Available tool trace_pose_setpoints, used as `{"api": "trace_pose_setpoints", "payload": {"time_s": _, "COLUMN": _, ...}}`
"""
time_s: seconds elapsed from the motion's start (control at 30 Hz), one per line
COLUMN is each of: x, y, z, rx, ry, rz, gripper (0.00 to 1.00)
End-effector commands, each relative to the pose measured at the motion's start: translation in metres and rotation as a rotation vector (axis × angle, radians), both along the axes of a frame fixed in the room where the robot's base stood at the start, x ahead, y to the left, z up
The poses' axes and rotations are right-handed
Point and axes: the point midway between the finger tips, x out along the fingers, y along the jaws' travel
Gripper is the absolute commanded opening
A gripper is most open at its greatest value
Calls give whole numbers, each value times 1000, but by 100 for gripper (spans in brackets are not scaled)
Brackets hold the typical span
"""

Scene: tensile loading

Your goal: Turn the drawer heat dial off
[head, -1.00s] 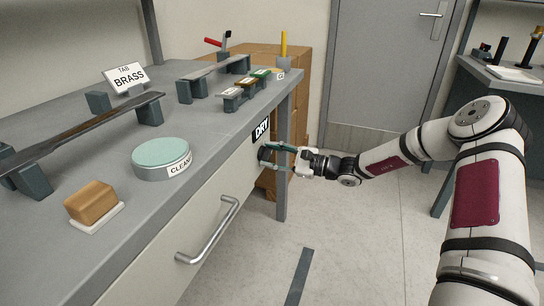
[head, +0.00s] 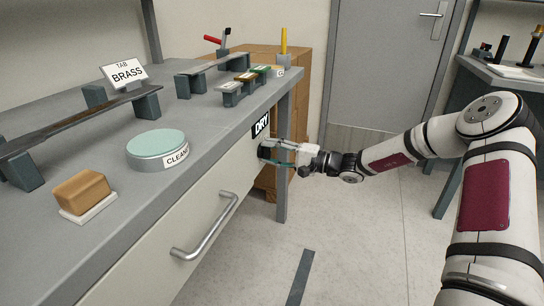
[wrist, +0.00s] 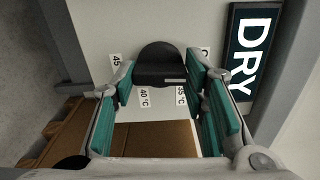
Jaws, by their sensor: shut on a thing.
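The heat dial is a black round knob (wrist: 160,62) on the pale drawer front (head: 180,235). It shows as a small dark shape (head: 264,150) below the DRY sign in the head view. In the wrist view a short pale mark lies on its lower right edge, close to the 35 °C label (wrist: 181,96). A 40 °C label (wrist: 144,97) and a 45 label (wrist: 116,63) lie to its left. One more label at upper right is mostly hidden. My gripper (head: 276,154) is shut on the dial, its teal-padded fingers (wrist: 168,92) on either side.
The DRY sign (head: 261,125) sits just above my gripper. A metal drawer handle (head: 205,228) is nearer on the same front. The bench top (head: 125,200) overhangs slightly and carries several items.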

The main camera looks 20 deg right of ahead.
Motion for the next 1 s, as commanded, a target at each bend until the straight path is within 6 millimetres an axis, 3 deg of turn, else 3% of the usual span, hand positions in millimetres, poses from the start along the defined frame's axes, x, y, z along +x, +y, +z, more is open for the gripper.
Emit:
{"api": "trace_pose_setpoints", "payload": {"time_s": 0.77, "x": -1, "y": 0, "z": -1, "rx": -62, "ry": -77, "rz": 2, "gripper": 12}}
{"api": "trace_pose_setpoints", "payload": {"time_s": 0.8, "x": -1, "y": 0, "z": -1, "rx": -61, "ry": -77, "rz": 2, "gripper": 49}}
{"api": "trace_pose_setpoints", "payload": {"time_s": 0.87, "x": -1, "y": 0, "z": -1, "rx": -61, "ry": -76, "rz": 1, "gripper": 60}}
{"api": "trace_pose_setpoints", "payload": {"time_s": 1.0, "x": -1, "y": 0, "z": -1, "rx": -61, "ry": -77, "rz": 1, "gripper": 60}}
